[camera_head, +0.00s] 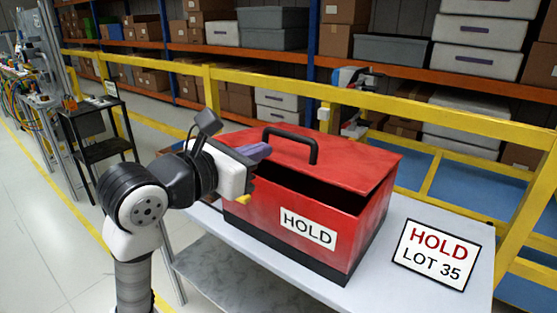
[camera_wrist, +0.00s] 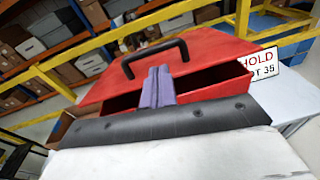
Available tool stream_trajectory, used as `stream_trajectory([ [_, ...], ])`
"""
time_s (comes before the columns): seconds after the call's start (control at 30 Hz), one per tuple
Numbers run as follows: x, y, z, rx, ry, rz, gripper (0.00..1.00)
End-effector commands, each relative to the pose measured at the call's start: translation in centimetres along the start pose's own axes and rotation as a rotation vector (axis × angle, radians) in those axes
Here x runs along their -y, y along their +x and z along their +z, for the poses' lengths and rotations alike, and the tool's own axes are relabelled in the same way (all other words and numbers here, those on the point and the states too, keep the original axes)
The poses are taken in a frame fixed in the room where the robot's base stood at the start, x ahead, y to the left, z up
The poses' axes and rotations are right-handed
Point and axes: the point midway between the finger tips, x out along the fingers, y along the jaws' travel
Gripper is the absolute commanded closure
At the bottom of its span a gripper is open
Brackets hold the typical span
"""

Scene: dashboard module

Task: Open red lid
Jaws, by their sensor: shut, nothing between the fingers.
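The red box (camera_head: 345,231) stands on a grey table. Its red lid (camera_head: 345,160) is partly raised, with a dark gap along the front edge. The lid carries a black handle (camera_head: 291,141) on top. My gripper (camera_head: 264,150) is at the left front of the box, by the lid's front edge, with its purple fingers shut together and empty. In the wrist view the fingers (camera_wrist: 158,84) overlap the opening and the lid (camera_wrist: 205,52), and the black handle (camera_wrist: 155,57) lies beyond them. I cannot tell whether the fingers touch the lid.
A white HOLD LOT 35 sign (camera_head: 437,255) lies on the table (camera_head: 395,285) right of the box. A yellow rail (camera_head: 400,97) runs behind the table, with loaded shelves beyond. A black cart (camera_head: 95,130) stands at the left. The table's right side is otherwise clear.

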Motion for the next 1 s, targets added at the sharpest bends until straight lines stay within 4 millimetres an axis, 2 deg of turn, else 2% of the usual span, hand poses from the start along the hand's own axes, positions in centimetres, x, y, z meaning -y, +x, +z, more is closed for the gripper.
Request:
stream_trajectory([
  [0.03,-0.2,-0.7,-0.9,0.032,-0.04,0.024,1.0],
  [0.1,-0.4,-1.4,-1.0,0.063,-0.08,0.045,1.0],
  [0.23,-0.7,-1.2,-0.8,0.079,-0.103,0.057,1.0],
  [0.7,-1.1,6.5,-0.1,0.075,-0.102,0.055,1.0],
  [0.83,-1.2,7.7,-0.1,0.075,-0.101,0.056,1.0],
  [1.0,-1.3,8.3,-0.2,0.075,-0.1,0.058,1.0],
])
